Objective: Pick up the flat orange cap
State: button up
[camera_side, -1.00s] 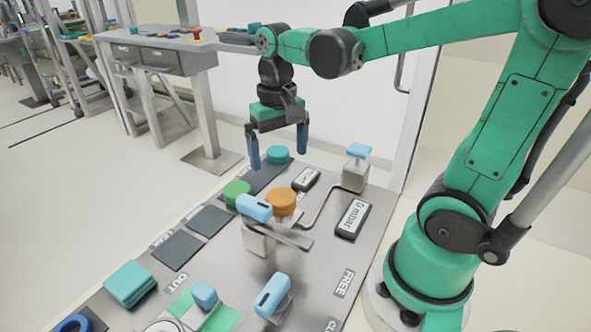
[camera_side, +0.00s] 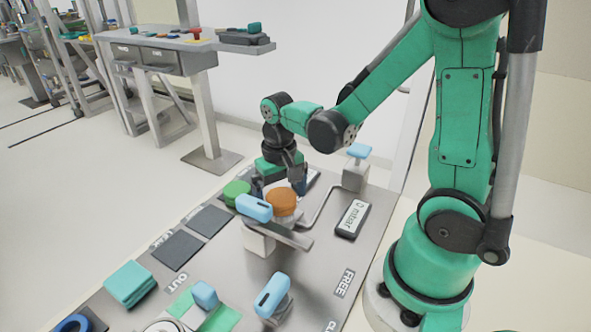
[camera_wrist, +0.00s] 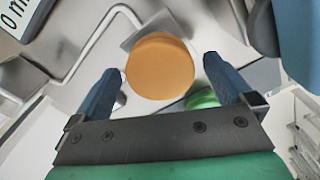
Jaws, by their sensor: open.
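The flat orange cap (camera_side: 281,201) is a round disc near the middle of the grey work plate, just right of a light-blue handle. In the wrist view the orange cap (camera_wrist: 160,66) lies between and a little beyond the two blue fingers. My gripper (camera_wrist: 164,85) is open, with a finger on either side of the cap and nothing held. In the side view my gripper (camera_side: 281,187) is low, just behind the cap; its fingertips are partly hidden by the green disc, the handle and the cap. I cannot tell whether a finger touches the cap.
A green disc (camera_side: 236,191) stands close left of the cap; it also shows by the right finger in the wrist view (camera_wrist: 203,98). A light-blue handle (camera_side: 254,208) stands in front. A gauge (camera_side: 352,218) lies to the right. Dark pads (camera_side: 177,250) lie to the left.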

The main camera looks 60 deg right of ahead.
aim_at(281, 196)
jog(key=c, duration=1.2)
jog(key=shift+r, duration=0.2)
jog(key=shift+c, duration=0.2)
notch_tip(281, 196, up, 23)
dwell(0.3)
